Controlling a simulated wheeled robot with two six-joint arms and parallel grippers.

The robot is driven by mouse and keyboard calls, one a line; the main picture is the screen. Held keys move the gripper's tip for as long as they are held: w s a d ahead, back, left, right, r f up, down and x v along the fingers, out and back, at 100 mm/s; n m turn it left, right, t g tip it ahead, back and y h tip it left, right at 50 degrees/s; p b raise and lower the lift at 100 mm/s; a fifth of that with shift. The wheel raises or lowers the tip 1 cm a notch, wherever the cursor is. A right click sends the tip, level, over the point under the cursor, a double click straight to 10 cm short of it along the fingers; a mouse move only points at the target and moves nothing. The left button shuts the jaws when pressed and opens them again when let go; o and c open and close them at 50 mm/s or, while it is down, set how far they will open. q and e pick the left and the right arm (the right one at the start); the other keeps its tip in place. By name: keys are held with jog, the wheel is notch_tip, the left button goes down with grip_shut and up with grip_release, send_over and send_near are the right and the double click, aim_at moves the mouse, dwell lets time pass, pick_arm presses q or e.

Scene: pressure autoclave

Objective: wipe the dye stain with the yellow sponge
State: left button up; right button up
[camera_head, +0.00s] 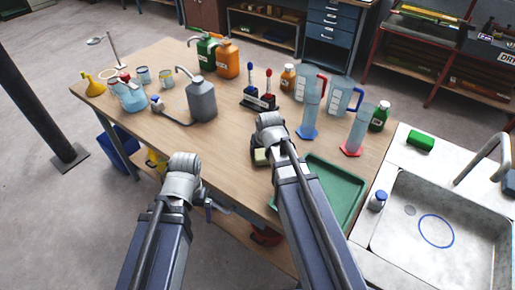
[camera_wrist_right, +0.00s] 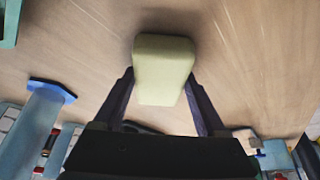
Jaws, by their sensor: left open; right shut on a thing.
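The pale yellow sponge (camera_wrist_right: 164,68) is between the two dark fingers of my right gripper (camera_wrist_right: 163,98), which is shut on it. In the head view the sponge (camera_head: 260,157) shows beside my right wrist, over the wooden table (camera_head: 228,145), left of the green tray. I cannot tell whether it touches the wood. My left gripper (camera_head: 208,206) is open and low at the table's front edge, largely hidden by its own arm.
A grey can (camera_head: 201,100), a rack with red and blue tops (camera_head: 260,100) and tall cylinders (camera_head: 310,110) stand beyond my right gripper. The green tray (camera_head: 338,185) lies to its right, then a sink (camera_head: 440,225). Wood left of my right gripper is clear.

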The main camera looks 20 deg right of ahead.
jog(key=shift+s+d, duration=0.25)
jog(key=shift+s, duration=0.15)
jog(key=shift+d+r+p, duration=0.1)
jog(key=shift+r+p, duration=0.4)
jog(key=shift+p, duration=0.2)
jog(key=r+p, duration=0.4)
jog(key=r, duration=0.1)
jog(key=shift+w+p, duration=0.2)
jog(key=shift+p, duration=0.2)
notch_tip(320, 180, up, 3)
jog(key=p, duration=0.3)
jog(key=shift+f, duration=0.1)
